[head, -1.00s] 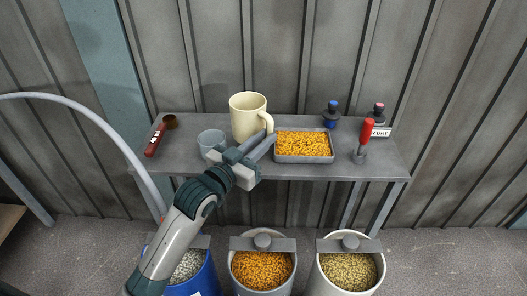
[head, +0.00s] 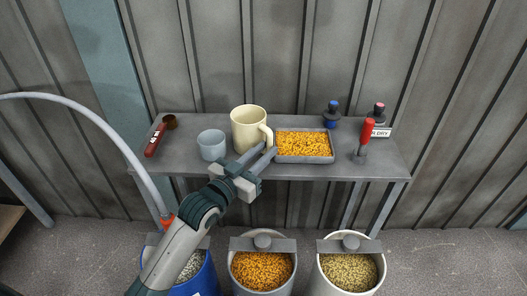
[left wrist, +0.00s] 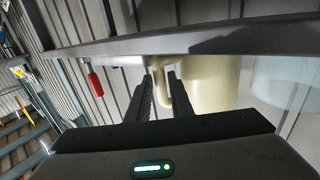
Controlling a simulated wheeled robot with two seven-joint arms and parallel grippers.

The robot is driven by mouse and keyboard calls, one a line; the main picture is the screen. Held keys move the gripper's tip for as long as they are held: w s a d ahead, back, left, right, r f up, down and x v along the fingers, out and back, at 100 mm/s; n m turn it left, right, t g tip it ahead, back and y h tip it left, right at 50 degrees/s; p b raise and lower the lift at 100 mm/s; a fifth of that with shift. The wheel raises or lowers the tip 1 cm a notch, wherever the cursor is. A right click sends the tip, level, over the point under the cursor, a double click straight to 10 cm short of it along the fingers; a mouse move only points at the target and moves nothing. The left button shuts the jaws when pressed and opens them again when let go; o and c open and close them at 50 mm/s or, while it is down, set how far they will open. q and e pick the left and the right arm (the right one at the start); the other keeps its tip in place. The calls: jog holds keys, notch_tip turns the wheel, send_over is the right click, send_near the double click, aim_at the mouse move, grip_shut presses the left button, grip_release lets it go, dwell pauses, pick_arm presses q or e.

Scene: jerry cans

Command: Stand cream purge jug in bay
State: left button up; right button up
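The cream purge jug (head: 246,132) stands upright on the grey shelf (head: 190,166), between a pale blue-grey cup and a metal tray. Its handle points to the right and toward me. My left gripper (head: 259,152) is at the shelf's front edge, just in front of and below the handle. Its two fingers are apart and empty. In the left wrist view the jug (left wrist: 208,85) fills the upper right, and its handle shows between the fingertips (left wrist: 163,75). I cannot tell whether a finger touches it. No marked bay outline is visible. My right gripper is not in view.
The cup (head: 211,146) is close left of the jug. The tray (head: 303,159) of orange pellets is close right. A red-handled tool (head: 366,135) and two small bottles stand farther right. Several pellet buckets (head: 262,272) stand below. The shelf's left front is clear.

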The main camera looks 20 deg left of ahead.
pick_arm(q)
jog(key=shift+o, duration=0.9)
jog(key=shift+r, duration=0.15)
jog(key=shift+s, duration=0.15)
jog(key=v, duration=1.1)
jog(key=shift+s+b, duration=0.35)
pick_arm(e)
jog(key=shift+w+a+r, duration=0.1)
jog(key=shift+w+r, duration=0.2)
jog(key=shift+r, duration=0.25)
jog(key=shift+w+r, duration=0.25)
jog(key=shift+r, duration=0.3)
pick_arm(q)
jog(key=shift+a, duration=0.15)
